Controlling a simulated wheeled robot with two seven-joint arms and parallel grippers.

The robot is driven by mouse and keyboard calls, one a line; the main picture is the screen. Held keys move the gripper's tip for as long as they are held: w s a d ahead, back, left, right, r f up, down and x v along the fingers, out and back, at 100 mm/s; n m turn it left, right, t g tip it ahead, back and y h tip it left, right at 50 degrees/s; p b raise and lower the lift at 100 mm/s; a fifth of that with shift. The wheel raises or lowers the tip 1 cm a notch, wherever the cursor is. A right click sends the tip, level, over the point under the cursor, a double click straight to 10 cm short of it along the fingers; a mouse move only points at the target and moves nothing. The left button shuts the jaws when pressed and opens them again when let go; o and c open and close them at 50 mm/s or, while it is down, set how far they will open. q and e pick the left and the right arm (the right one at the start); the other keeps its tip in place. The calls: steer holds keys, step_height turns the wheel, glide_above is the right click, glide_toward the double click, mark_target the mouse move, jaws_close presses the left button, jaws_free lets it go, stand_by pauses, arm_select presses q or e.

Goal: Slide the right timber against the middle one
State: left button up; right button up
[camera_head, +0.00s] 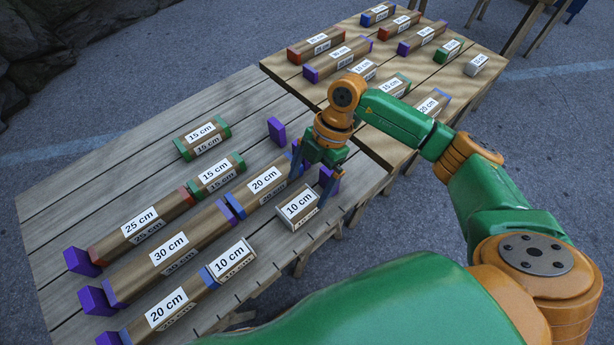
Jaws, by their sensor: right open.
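The right timber, a short 10 cm block with white ends (299,208), lies on the near wooden table at the right of the front row. The middle timber, another 10 cm block (230,263), lies to its left with a clear gap between them. The middle timber touches or nearly touches a blue-ended 20 cm timber (166,309) on its left. My right gripper (312,184) is open, just behind and above the right timber, with its fingers apart. The exact height of its fingertips is hard to tell. My left gripper is not in view.
Behind lie a row of 30 cm (168,254) and 20 cm (264,184) timbers and a row of 25 cm (140,222) and 15 cm (214,175) timbers. Purple blocks (82,262) stand at row ends. A second table (470,92) holds more timbers.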

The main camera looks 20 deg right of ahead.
mark_target(300, 203)
steer(key=x, duration=0.7)
steer(key=shift+a+f+b, duration=0.1)
steer(key=shift+b, duration=0.25)
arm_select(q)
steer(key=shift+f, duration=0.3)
arm_select(e)
steer(key=shift+c, duration=0.2)
